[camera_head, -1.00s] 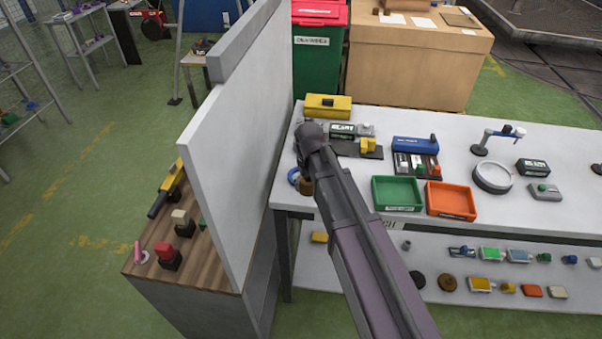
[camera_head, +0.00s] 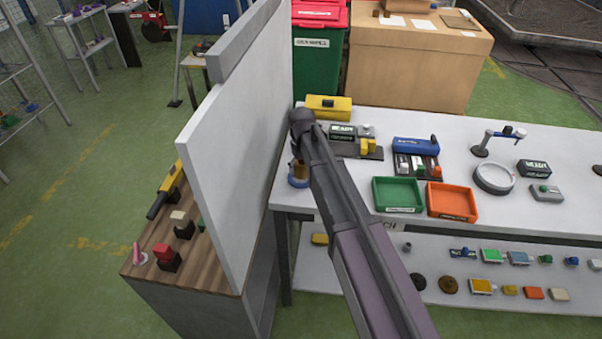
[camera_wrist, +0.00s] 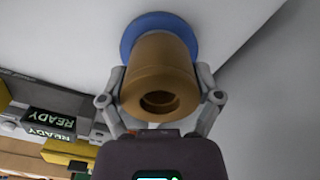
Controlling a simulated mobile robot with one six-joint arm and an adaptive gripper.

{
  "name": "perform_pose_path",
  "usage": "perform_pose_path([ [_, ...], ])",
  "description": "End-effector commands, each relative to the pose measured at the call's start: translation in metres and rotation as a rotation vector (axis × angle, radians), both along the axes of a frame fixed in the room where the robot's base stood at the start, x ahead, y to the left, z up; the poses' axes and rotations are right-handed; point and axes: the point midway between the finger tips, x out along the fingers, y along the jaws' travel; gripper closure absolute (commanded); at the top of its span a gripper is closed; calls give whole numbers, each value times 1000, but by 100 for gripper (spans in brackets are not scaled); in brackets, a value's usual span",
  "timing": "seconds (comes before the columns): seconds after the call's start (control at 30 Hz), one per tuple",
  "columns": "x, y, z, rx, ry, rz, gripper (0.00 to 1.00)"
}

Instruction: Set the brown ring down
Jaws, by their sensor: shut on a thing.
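The brown ring (camera_wrist: 158,68) is between the two fingers of my gripper (camera_wrist: 160,85), which is shut on it. It looks like a thick, short tube with a round hole facing the wrist camera. A blue round piece (camera_wrist: 158,22) lies behind it in the wrist view, its edge showing around the far end of the brown ring. In the head view the brown ring (camera_head: 298,168) shows just above the blue piece (camera_head: 298,182) near the left end of the white table. I cannot tell whether the two touch. My arm hides most of my gripper there.
A tall pale panel (camera_head: 235,140) stands close to the left of the table (camera_head: 340,200). A lower shelf holds several small parts.

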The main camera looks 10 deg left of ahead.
Motion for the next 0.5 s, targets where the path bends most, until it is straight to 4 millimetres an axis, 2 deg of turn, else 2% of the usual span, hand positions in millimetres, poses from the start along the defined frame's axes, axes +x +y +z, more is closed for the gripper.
perform_pose_path([
  [0.17,15,5,-2,0,0,0,79],
  [0.5,12,4,-31,0,0,0,79],
])
